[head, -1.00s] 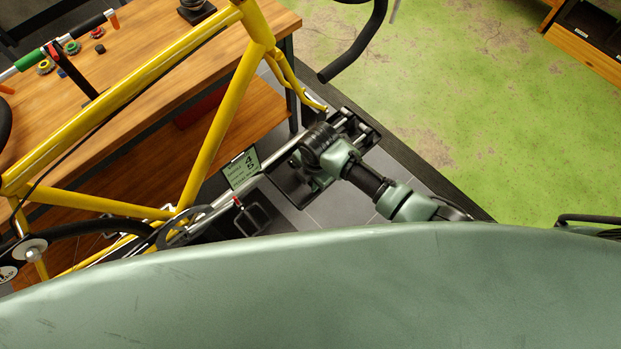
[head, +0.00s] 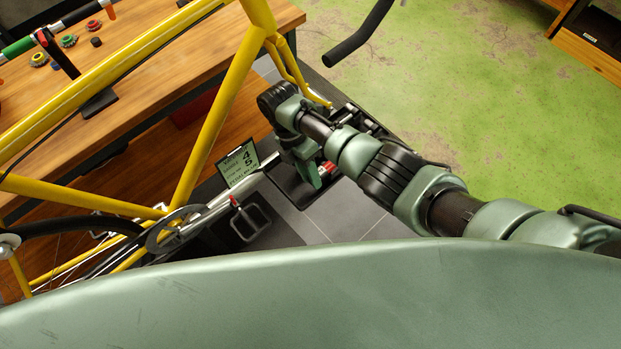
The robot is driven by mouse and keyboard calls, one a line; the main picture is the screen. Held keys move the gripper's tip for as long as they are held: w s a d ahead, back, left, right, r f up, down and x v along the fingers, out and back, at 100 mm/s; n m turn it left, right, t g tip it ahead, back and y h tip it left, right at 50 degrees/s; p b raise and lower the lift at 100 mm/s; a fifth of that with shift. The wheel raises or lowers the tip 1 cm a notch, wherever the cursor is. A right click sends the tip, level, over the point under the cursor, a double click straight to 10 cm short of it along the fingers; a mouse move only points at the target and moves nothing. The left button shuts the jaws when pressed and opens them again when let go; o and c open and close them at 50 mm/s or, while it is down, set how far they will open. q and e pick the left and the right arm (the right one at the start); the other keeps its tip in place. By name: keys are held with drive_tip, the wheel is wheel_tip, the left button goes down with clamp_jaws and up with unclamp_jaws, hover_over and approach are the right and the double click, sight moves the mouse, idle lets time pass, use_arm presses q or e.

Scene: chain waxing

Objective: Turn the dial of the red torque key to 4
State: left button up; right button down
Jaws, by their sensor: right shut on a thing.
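My right gripper (head: 314,182) points down past the yellow bike frame, at the end of my arm that comes in from the right. It is shut, and a small red thing (head: 329,167), likely the red torque key, shows beside its jaws. The wrist and fingers hide most of it. The key's dial and its setting cannot be read here. My left gripper is not in view.
The yellow bike frame (head: 222,110) crosses the left side, with a pedal (head: 250,222) below. A green card (head: 238,165) shows the figures 4 and 5. A wooden bench (head: 150,65) holds small coloured parts. Green floor (head: 450,60) is open at right.

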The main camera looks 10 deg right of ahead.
idle(0.4)
drive_tip(key=c, duration=1.1)
unclamp_jaws()
drive_tip(key=b+v, duration=0.1)
drive_tip(key=v, duration=0.6)
drive_tip(key=shift+w+a+r+b, duration=0.15)
drive_tip(key=shift+r+b, duration=0.2)
